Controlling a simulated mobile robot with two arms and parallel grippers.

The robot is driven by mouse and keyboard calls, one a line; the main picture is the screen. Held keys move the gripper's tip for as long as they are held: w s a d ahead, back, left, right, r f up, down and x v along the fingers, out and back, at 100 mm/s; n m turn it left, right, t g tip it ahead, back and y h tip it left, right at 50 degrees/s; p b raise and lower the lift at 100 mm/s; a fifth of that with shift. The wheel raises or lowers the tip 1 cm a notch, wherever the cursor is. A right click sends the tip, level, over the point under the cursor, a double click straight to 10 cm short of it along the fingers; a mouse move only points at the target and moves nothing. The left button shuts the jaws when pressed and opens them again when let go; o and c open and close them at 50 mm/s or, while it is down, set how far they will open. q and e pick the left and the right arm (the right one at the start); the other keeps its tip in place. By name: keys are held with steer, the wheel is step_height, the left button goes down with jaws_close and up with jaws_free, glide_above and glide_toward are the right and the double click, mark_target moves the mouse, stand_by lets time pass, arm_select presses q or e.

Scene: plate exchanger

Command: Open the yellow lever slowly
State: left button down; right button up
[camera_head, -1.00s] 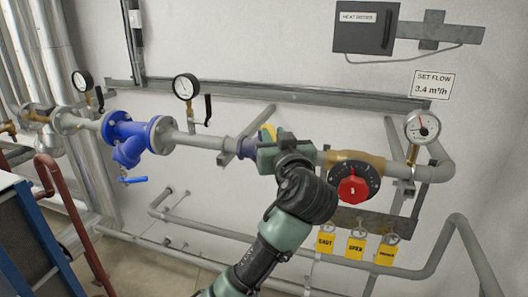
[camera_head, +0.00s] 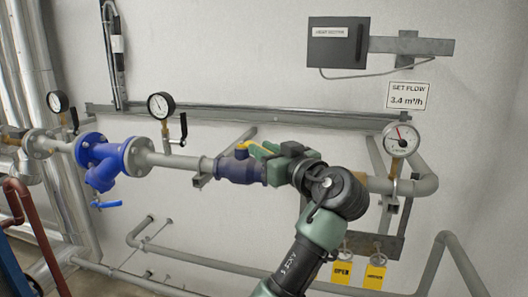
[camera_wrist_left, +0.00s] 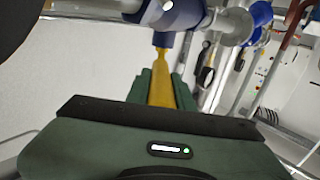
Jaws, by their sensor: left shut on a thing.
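The yellow lever (camera_head: 256,151) sits on top of the dark blue valve (camera_head: 240,171) in the grey pipe. It points to the right, roughly along the pipe, in the head view. My left gripper (camera_head: 272,151) is shut on the lever, and its wrist and arm lie to the right and below. In the left wrist view the lever (camera_wrist_left: 162,88) runs between the green fingers (camera_wrist_left: 163,90) up to the valve stem. The lever's far end is hidden by the gripper. My right gripper is in no view.
A blue strainer (camera_head: 100,160) and gauges line the pipe to the left. A gauge (camera_head: 402,140) stands to the right. Yellow tags (camera_head: 375,277) hang below, near my arm. A grey box (camera_head: 338,43) and a flow sign (camera_head: 408,95) are on the wall.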

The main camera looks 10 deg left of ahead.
arm_select(q)
steer(key=c, duration=1.2)
jaws_free()
step_height(320, 180, up, 9)
steer(key=b, duration=0.3)
steer(key=shift+d, duration=0.1)
step_height(320, 180, up, 11)
steer(key=b, duration=0.1)
